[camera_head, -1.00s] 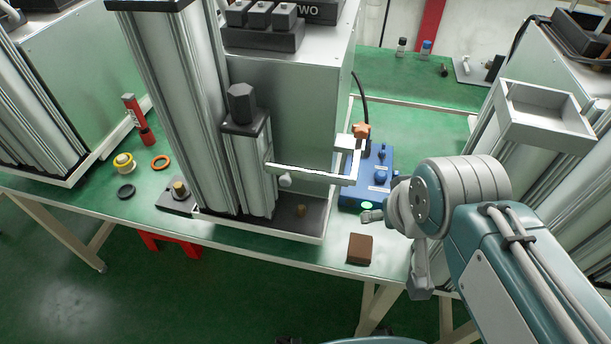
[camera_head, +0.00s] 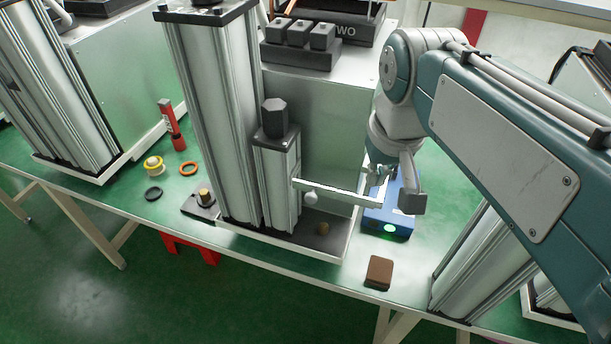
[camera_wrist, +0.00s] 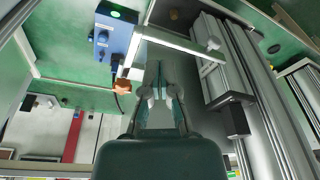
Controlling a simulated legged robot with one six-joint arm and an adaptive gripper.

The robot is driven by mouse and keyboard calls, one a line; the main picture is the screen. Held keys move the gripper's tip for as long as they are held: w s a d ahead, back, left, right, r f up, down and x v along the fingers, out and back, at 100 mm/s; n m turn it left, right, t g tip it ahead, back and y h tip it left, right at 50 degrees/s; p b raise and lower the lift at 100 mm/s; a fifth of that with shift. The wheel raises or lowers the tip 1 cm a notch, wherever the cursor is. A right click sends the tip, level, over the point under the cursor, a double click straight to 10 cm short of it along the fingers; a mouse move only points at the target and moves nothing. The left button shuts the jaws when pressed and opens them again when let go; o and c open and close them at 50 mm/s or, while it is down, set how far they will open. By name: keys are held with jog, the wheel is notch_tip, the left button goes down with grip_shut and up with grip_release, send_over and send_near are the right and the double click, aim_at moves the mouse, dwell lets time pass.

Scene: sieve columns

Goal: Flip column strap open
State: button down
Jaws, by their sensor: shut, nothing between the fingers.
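The column strap is a pale flat bar (camera_head: 340,192) that juts out sideways from the front column (camera_head: 277,185), with a small round knob (camera_head: 311,196) near the column. In the wrist view the strap (camera_wrist: 178,42) crosses ahead of my fingers, with the knob (camera_wrist: 214,44) at its far right. My gripper (camera_head: 378,178) is at the outer end of the strap, partly hidden by my own wrist. In the wrist view my gripper (camera_wrist: 158,72) is shut and empty, its fingertips just short of the bar. I cannot tell whether they touch it.
A blue box (camera_head: 388,222) with a lit green button sits on the bench behind and below the strap. A brown block (camera_head: 379,272) lies near the bench edge. A grey cabinet (camera_head: 330,125) stands behind the column.

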jog(key=w+a+r+n+g+h, duration=0.1)
jog(key=w+a+g, duration=0.3)
jog(key=w+a, duration=0.4)
jog(key=a+r+n, duration=0.1)
jog(key=a, duration=0.2)
jog(key=shift+a, duration=0.15)
notch_tip(320, 180, down, 10)
jog(key=s, duration=0.1)
jog(key=shift+s+d, duration=0.25)
jog(key=shift+d, duration=0.05)
jog(key=shift+r, duration=0.1)
jog(key=shift+s, duration=0.15)
